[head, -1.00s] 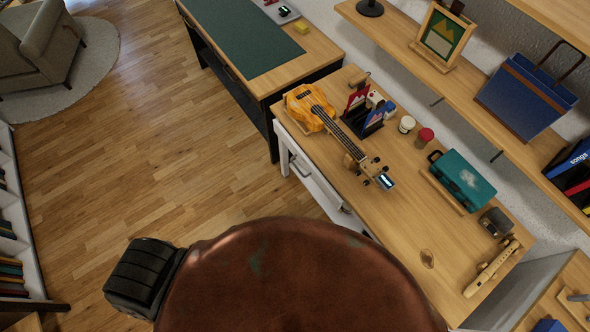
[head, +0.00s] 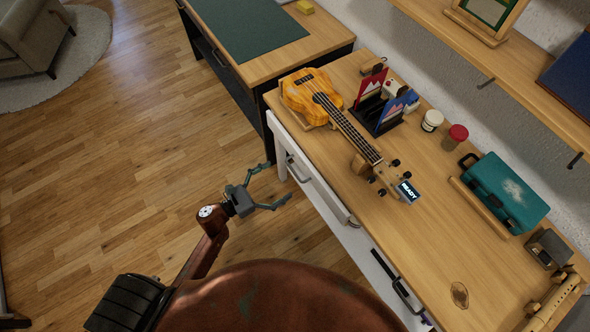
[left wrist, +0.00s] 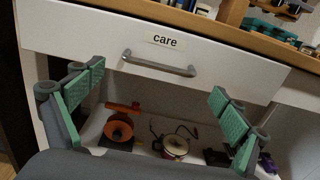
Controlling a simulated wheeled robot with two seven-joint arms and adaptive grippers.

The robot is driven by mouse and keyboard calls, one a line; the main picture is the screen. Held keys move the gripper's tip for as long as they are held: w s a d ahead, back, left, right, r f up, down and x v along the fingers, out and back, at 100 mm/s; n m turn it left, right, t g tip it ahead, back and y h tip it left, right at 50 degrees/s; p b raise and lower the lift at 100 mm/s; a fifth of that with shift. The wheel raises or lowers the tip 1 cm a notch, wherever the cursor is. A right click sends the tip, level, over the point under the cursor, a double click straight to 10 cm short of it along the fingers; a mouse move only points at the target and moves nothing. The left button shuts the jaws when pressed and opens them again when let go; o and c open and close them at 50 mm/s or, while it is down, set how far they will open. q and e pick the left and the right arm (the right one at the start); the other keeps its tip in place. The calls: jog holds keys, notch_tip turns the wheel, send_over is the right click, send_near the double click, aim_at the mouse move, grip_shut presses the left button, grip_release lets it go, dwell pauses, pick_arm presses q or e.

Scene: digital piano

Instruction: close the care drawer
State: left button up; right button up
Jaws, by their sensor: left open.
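The care drawer shows in the left wrist view as a white front (left wrist: 85,35) with a "care" label (left wrist: 164,40) and a grey bar handle (left wrist: 158,64). In the head view its white front (head: 312,180) is on the left part of the desk's front side and seems to stand out a little from the desk. How far it is open is hard to tell. My left gripper (head: 278,182) is open and empty, apart from the drawer front and facing it. In the left wrist view its green-padded fingers (left wrist: 158,82) spread either side of the handle. My right gripper is not in view.
A ukulele (head: 312,95), a card rack (head: 383,108), jars (head: 432,120) and a teal case (head: 505,192) stand on the wooden desk (head: 430,240). Several items (left wrist: 170,146) lie below the drawer front. Floor on the left is clear.

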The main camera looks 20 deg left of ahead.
aim_at(294, 171)
pick_arm(q)
jog(key=x, duration=0.6)
jog(key=shift+w+d+f, duration=0.1)
jog(key=shift+w+d, duration=0.1)
jog(key=shift+w, duration=0.05)
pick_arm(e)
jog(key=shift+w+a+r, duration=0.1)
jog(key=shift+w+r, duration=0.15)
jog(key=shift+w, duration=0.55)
pick_arm(q)
jog(key=shift+c, duration=0.5)
